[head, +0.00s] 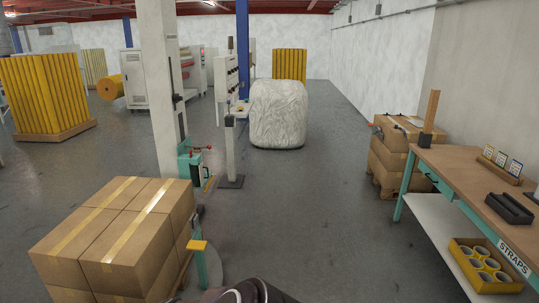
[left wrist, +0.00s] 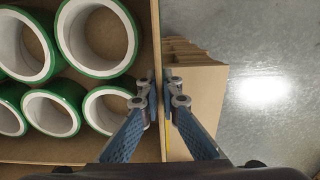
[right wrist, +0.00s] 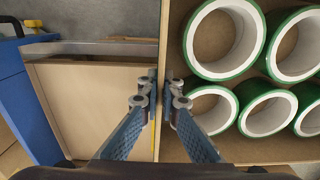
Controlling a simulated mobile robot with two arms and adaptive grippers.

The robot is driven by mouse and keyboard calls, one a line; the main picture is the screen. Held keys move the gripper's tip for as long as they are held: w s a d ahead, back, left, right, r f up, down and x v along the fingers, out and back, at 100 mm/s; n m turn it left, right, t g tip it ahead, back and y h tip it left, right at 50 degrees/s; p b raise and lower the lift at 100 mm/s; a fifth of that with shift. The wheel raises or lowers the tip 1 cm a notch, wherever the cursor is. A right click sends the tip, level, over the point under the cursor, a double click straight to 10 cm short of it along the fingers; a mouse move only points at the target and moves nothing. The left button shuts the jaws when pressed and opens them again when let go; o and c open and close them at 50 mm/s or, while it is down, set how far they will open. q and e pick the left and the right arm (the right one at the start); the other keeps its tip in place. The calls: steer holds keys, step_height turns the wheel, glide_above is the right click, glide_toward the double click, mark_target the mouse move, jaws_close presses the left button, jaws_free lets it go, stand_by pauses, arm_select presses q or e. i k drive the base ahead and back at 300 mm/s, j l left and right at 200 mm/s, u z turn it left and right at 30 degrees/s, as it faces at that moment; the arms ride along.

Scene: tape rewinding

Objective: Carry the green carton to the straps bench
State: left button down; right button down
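The green carton (left wrist: 156,30) is an open brown box holding several white rolls with green edges (left wrist: 100,35). It shows in both wrist views, also in the right wrist view (right wrist: 164,35), but I cannot make it out in the head view. My left gripper (left wrist: 160,86) is closed on one side wall, a finger on each side. My right gripper (right wrist: 162,86) is closed the same way on the opposite wall. The straps bench (head: 450,168) stands at the right in the head view, with a wooden top, teal legs and a STRAPS label (head: 514,259).
The bench top holds a card rack (head: 500,165), a black holder (head: 509,208) and an upright post. A yellow box (head: 462,268) of rolls sits on its lower shelf. Stacked cartons (head: 125,235) stand front left. A wrapped pallet (head: 277,115) is farther back. Open floor (head: 310,210) lies between.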

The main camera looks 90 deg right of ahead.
mark_target(466, 173)
steer(key=k+z, duration=0.35)
steer(key=l+z, duration=0.15)
steer(key=z, duration=2.65)
steer(key=i+j, duration=0.25)
steer(key=i, duration=0.25)
steer(key=i+j, duration=0.25)
steer(key=i, duration=0.25)
steer(key=i+j+z, duration=0.1)
steer(key=i, duration=0.4)
steer(key=i+j, duration=0.1)
steer(key=i, duration=0.75)
steer(key=i+j, duration=0.1)
steer(key=i, duration=0.7)
